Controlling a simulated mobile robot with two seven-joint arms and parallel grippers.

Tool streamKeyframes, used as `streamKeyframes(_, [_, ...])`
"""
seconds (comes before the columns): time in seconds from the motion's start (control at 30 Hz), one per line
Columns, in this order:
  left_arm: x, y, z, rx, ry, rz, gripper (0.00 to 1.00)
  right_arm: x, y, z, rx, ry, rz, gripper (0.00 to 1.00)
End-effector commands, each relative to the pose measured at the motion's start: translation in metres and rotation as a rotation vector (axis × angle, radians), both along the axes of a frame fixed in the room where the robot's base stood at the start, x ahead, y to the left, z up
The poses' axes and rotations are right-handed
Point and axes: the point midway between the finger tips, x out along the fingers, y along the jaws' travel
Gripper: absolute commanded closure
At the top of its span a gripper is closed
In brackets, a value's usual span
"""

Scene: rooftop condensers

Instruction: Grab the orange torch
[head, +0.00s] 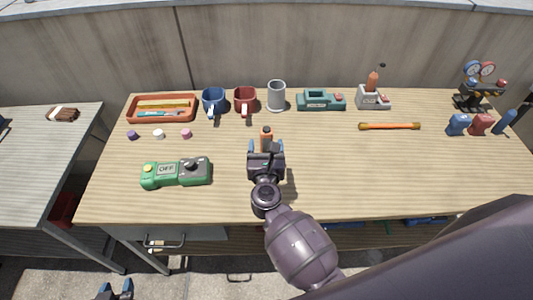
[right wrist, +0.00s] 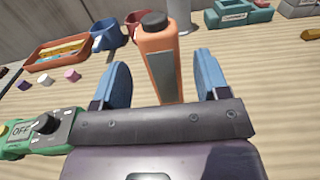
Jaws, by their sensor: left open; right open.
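An orange upright object with a black cap and a grey panel, which looks like the orange torch (head: 266,133), stands on the workbench in front of my right gripper. It shows large in the right wrist view (right wrist: 160,55), its lower end hidden behind the gripper body. My right gripper (head: 266,147) is open, with its blue fingers (right wrist: 165,80) to either side of the torch and visible gaps on both sides. My left gripper (head: 115,288) is open and empty at the bottom left, low in front of the bench. Another orange bottle-shaped object (head: 373,82) stands in a grey holder at the back.
A green device marked OFF (head: 176,173) lies left of my right gripper. Blue (head: 213,100) and red (head: 245,99) mugs, a grey cylinder (head: 276,95) and a teal dock (head: 321,100) line the back. An orange rod (head: 390,126) lies right. The bench's front right is clear.

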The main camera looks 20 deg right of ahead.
Motion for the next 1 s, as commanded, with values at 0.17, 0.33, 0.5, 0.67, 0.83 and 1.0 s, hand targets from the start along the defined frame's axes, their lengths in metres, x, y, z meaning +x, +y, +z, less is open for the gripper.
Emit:
streamKeyframes(0.17, [0.001,0.0,0.005,0.0,-0.004,0.0,0.57,0.021,-0.009,-0.001,-0.005,-0.002,0.0,0.32])
streamKeyframes(0.33, [0.001,0.0,0.006,0.0,-0.004,0.001,0.57,0.039,-0.015,-0.003,-0.003,0.0,0.0,0.32])
streamKeyframes(0.5, [-0.001,0.001,0.005,0.001,0.001,0.002,0.57,0.046,-0.017,-0.004,-0.003,0.001,0.0,0.32])
streamKeyframes(0.67, [-0.006,0.001,0.002,0.0,0.01,0.004,0.57,0.046,-0.017,-0.004,-0.002,0.001,-0.001,0.32])
streamKeyframes(0.83, [-0.007,0.002,0.001,0.0,0.013,0.005,0.57,0.046,-0.017,-0.004,-0.002,0.001,0.0,0.53])
streamKeyframes(1.0, [-0.005,0.001,0.002,0.001,0.01,0.004,0.57,0.046,-0.017,-0.004,-0.002,0.001,0.0,0.79])
